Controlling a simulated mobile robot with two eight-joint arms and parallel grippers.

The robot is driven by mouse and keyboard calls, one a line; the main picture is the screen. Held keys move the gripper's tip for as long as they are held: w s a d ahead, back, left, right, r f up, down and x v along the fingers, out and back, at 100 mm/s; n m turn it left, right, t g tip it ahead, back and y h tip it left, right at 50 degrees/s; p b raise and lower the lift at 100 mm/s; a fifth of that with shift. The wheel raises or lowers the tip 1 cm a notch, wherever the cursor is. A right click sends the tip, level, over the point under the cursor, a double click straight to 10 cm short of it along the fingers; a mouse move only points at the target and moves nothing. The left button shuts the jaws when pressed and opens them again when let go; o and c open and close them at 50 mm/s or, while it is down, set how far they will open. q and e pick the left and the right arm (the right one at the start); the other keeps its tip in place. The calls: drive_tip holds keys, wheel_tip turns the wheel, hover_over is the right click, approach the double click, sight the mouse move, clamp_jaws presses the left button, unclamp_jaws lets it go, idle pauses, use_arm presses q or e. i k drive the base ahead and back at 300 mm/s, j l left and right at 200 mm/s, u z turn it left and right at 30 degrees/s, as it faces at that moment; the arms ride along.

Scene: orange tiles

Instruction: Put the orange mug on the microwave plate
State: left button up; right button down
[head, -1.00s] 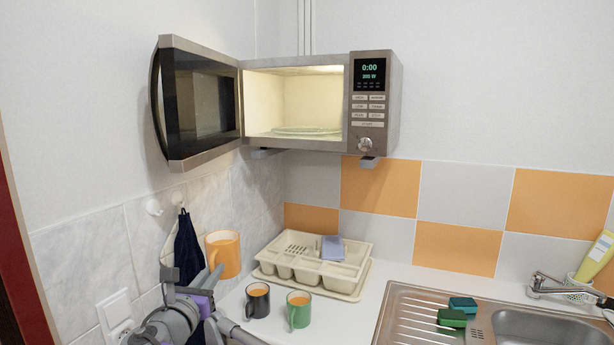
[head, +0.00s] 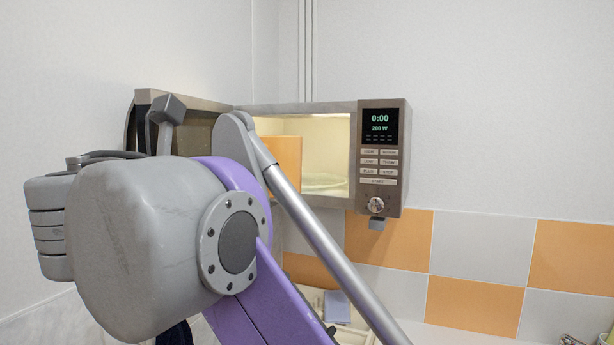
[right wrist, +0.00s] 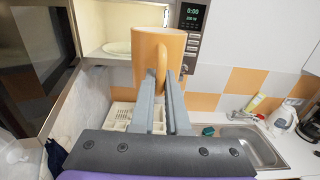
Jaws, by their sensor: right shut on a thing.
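The orange mug (right wrist: 152,52) is upright in the right wrist view, with its handle toward me. My right gripper (right wrist: 161,84) is shut on that handle. In the head view part of the mug (head: 286,156) shows in front of the left part of the microwave opening; my arm hides the rest and the gripper. The microwave plate (head: 325,181) lies flat inside the lit microwave (head: 383,157), and it also shows left of the mug in the right wrist view (right wrist: 116,47). I cannot tell whether the mug is inside the opening. My left gripper is not in view.
The microwave door (right wrist: 35,60) stands open on the left, close to my arm. The control panel (head: 379,145) borders the opening on the right. Below are a dish rack (right wrist: 122,115) and a sink (right wrist: 245,145). My arm covers much of the head view.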

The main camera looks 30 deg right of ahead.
sight(306, 179)
drive_tip(key=i+l, duration=0.3)
drive_tip(key=i, duration=0.2)
drive_tip(key=i+l, duration=0.3)
drive_tip(key=i, duration=0.2)
